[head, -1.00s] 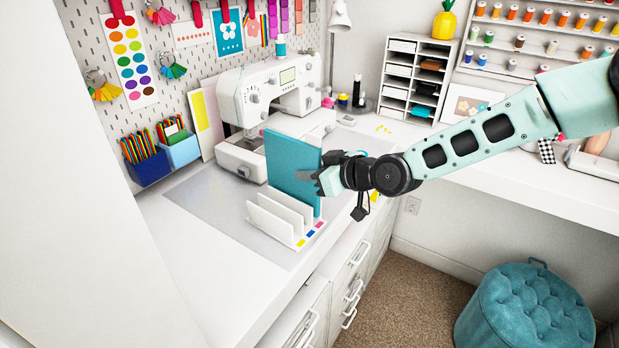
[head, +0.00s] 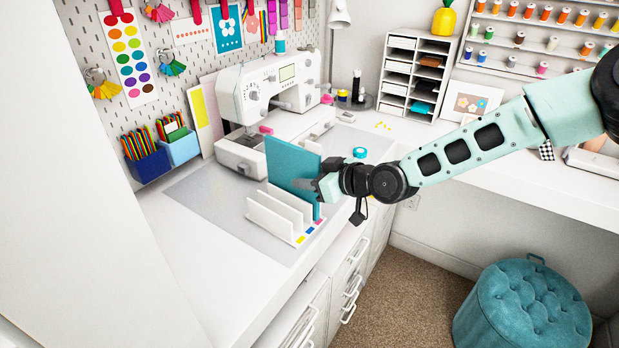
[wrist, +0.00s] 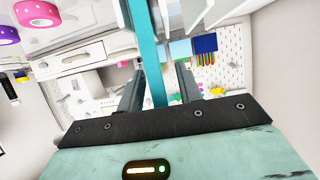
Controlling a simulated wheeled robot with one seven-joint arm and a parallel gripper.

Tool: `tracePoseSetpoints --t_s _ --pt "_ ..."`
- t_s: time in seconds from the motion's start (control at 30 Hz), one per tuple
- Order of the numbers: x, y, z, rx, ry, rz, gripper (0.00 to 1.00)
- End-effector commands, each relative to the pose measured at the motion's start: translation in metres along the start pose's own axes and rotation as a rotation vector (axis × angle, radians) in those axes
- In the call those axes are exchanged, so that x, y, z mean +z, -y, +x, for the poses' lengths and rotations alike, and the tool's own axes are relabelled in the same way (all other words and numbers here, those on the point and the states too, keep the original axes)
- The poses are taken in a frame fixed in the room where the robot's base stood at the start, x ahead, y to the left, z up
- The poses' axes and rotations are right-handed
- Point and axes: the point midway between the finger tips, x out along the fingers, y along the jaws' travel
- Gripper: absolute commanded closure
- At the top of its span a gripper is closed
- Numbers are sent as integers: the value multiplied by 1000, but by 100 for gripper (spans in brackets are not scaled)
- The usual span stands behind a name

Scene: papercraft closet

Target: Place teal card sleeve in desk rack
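The teal card sleeve (head: 292,166) stands upright at the desk rack, and its edge also shows in the wrist view (wrist: 152,60) between my fingers. My gripper (head: 318,184) holds the sleeve by its right edge; in the wrist view its two fingers (wrist: 160,88) lie on either side of it. The white desk rack (head: 272,217) has upright dividers and small coloured marks on its front edge. The sleeve is at the rack's rear side, behind the visible dividers. Its lower edge is partly hidden by the dividers, so I cannot tell whether it rests in the slot.
A white sewing machine (head: 268,100) stands behind the rack. Blue pen cups (head: 150,166) hang at the left. A teal tape roll (head: 360,152) lies behind my gripper. A grey mat (head: 205,190) covers the desk, with free room left of the rack. A teal pouf (head: 522,305) stands on the floor.

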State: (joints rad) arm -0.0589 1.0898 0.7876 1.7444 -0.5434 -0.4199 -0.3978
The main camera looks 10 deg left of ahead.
Motion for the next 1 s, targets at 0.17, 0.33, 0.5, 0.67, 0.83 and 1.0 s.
tracePoseSetpoints --t_s 0.17,0.33,0.5,0.67,0.83,1.0 --pt "1 -1 -26 2 0 -2 65" --pt "2 -2 -64 4 0 -3 65" --pt "1 -1 -96 3 -1 -2 65" --pt "0 -1 -114 2 -1 -1 65" --pt "-1 0 -121 0 0 -1 65" --pt "0 3 -121 -3 15 -2 65"
